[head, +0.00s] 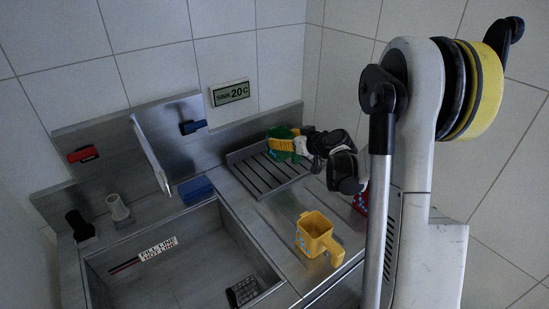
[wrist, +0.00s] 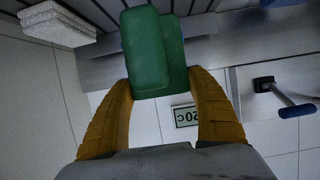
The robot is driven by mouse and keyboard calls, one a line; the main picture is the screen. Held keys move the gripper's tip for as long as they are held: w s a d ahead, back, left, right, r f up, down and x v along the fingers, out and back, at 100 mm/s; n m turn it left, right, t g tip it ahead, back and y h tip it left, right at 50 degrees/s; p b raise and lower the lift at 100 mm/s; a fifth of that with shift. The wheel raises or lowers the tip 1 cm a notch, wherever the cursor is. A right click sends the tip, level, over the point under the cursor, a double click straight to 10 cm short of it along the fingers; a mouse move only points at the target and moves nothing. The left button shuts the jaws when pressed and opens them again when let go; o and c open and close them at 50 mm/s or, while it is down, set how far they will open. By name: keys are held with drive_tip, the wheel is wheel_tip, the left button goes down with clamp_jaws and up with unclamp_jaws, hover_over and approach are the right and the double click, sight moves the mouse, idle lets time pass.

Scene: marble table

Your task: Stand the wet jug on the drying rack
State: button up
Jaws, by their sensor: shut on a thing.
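My gripper (wrist: 161,80) has its two yellow fingers closed on a green jug-like thing (wrist: 148,45). In the head view my gripper (head: 289,146) holds the green thing (head: 279,134) over the back part of the slatted drying rack (head: 262,179). Light-blue patches show on it. I cannot tell whether it touches the slats. Its handle and opening are not clear. A yellow jug (head: 317,231) with an open top, a handle at its right and light-blue patches stands upright on the counter in front of the rack.
The sink basin (head: 190,262) lies left of the counter, with a dark grid (head: 243,291) in it. A red thing (head: 361,199) is partly hidden behind my arm. A blue block (head: 196,189) sits on the sink's back edge. Walls close off the back and right.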

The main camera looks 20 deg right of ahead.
sight(274, 152)
drive_tip(key=w+a+f, duration=0.1)
drive_tip(key=a+f, duration=0.1)
drive_tip(key=shift+w+a+b, duration=0.35)
drive_tip(key=shift+a, duration=0.05)
drive_tip(key=shift+f+b, duration=1)
drive_tip(key=shift+f, duration=1)
drive_tip(key=shift+f, duration=0.15)
drive_tip(key=o, duration=1.3)
